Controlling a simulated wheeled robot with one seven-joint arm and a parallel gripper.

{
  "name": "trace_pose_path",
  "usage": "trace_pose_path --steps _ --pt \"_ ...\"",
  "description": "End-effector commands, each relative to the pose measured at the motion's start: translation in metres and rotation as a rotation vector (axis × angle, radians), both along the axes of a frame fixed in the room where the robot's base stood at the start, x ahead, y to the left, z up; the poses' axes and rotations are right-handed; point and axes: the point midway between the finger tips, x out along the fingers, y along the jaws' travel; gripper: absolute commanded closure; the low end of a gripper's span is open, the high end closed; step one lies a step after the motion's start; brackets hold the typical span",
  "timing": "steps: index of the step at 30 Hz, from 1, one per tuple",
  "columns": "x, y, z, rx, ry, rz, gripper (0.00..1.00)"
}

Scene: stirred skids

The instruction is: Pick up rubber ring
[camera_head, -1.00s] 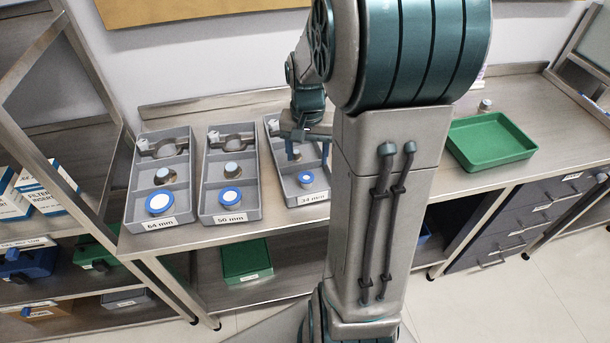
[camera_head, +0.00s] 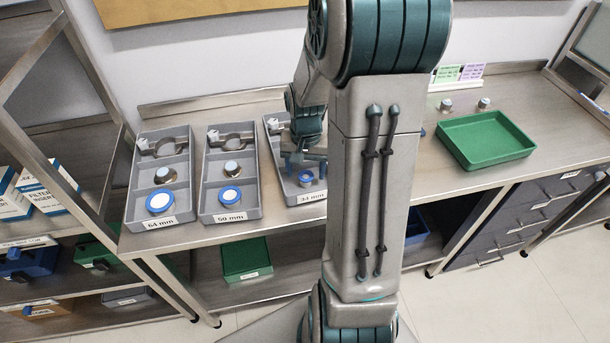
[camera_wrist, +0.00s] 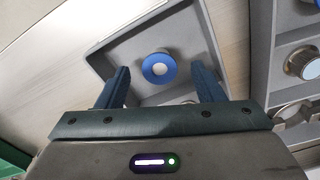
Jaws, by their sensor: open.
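Three blue rings with pale centres lie in the front compartments of three grey trays: one in the 64 mm tray (camera_head: 158,202), one in the 50 mm tray (camera_head: 230,196) and one in the 34 mm tray. The ring in the 34 mm tray (camera_head: 307,178) shows just in front of my gripper (camera_head: 306,164). In the wrist view this blue ring (camera_wrist: 158,68) appears between the two fingertips of my open gripper (camera_wrist: 160,68), with clear space on both sides. Nothing is held. I cannot tell the exact height of the fingers above the ring.
The 34 mm tray (camera_head: 284,189) has low walls and dividers close to my fingers. Each neighbouring tray also holds a metal piece and a clamp. A green tray (camera_head: 486,141) stands empty at the right, with small metal pieces behind it. My arm hides the bench's middle.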

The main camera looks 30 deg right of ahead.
Motion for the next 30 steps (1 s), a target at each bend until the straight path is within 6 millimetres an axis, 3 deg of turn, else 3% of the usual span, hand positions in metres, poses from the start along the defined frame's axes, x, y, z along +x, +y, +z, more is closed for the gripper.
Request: trace_pose_path --steps 19,24,30 --pt "0.0002 0.0001 -0.0045 0.0 0.0 0.0 0.39" --pt "0.0002 0.0001 -0.0045 0.0 0.0 0.0 0.86" --pt "0.0002 0.0001 -0.0045 0.0 0.0 0.0 0.87"
